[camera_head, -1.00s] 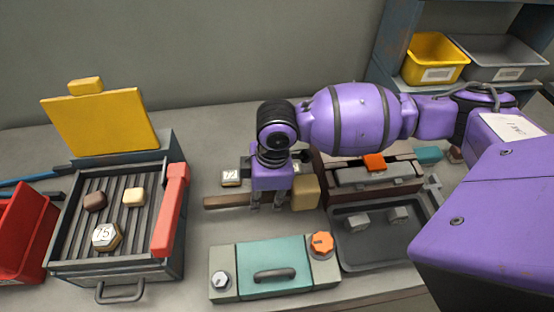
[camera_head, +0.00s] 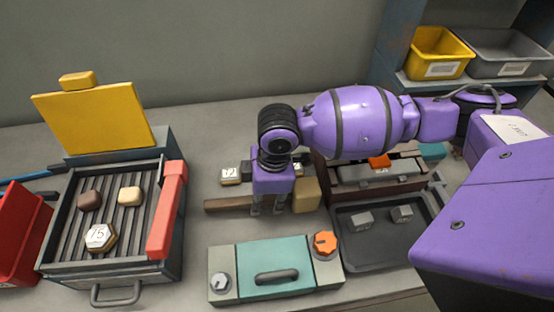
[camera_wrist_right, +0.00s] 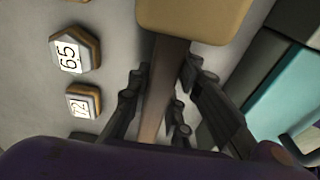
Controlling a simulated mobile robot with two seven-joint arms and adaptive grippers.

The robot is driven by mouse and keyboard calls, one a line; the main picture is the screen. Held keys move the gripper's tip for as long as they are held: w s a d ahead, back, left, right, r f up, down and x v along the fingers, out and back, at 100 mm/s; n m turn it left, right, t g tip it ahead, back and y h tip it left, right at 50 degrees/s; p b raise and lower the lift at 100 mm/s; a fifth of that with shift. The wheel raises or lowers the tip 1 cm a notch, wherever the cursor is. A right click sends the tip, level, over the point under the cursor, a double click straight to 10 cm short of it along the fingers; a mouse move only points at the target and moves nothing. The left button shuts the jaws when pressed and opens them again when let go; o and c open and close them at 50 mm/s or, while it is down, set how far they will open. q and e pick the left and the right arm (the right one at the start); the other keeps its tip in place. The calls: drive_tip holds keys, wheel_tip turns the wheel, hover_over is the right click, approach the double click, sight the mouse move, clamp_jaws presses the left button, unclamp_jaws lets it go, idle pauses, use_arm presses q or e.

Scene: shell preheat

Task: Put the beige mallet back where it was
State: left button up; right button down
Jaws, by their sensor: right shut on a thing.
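The beige mallet has a beige block head (camera_head: 306,195) and a brown wooden handle (camera_head: 226,205). In the head view it lies level at the table, behind the teal panel, with the head to the right. My right gripper (camera_head: 268,208) comes down over the handle close to the head. In the right wrist view the gripper (camera_wrist_right: 160,100) has its fingers on both sides of the handle (camera_wrist_right: 163,85), with the head (camera_wrist_right: 195,15) just beyond. It is shut on the handle. Whether the mallet touches the table is hard to tell. My left gripper is not in view.
A teal panel with knobs (camera_head: 275,268) stands in front. A grill (camera_head: 110,265) with several pieces is at left, a dark tray (camera_head: 375,255) at right. Bins (camera_head: 440,55) are on the back shelf.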

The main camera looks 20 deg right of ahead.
drive_tip(key=shift+f, duration=0.2)
drive_tip(key=c, duration=1.5)
unclamp_jaws()
drive_tip(key=r, duration=0.4)
drive_tip(key=d+r, duration=0.1)
drive_tip(key=r, duration=0.7)
drive_tip(key=shift+s+d, duration=0.15)
